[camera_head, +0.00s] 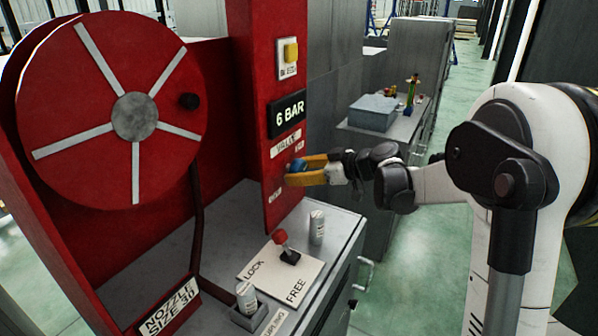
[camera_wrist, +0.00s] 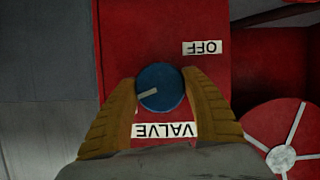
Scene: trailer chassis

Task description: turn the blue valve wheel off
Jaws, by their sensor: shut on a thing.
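The blue valve wheel (camera_wrist: 160,87) is a round knob on the red panel (camera_head: 254,150). In the wrist view it has a pale pointer line running from its middle toward the lower left. The OFF label (camera_wrist: 202,48) shows at the upper right of the knob, upside down. The VALVE label (camera_wrist: 165,130) is just below it. My gripper (camera_wrist: 159,88) has its two yellow fingers on either side of the knob, closed on it. In the head view the knob (camera_head: 298,165) is partly hidden by my gripper (camera_head: 305,171), which reaches in from the right.
A large red hose reel (camera_head: 110,110) stands left of the panel. A grey bench (camera_head: 228,235) below carries a red-topped lever (camera_head: 283,245) on a LOCK/FREE plate and two pale cylinders (camera_head: 317,227). A yellow button (camera_head: 290,50) and 6 BAR sign (camera_head: 288,114) are above the knob.

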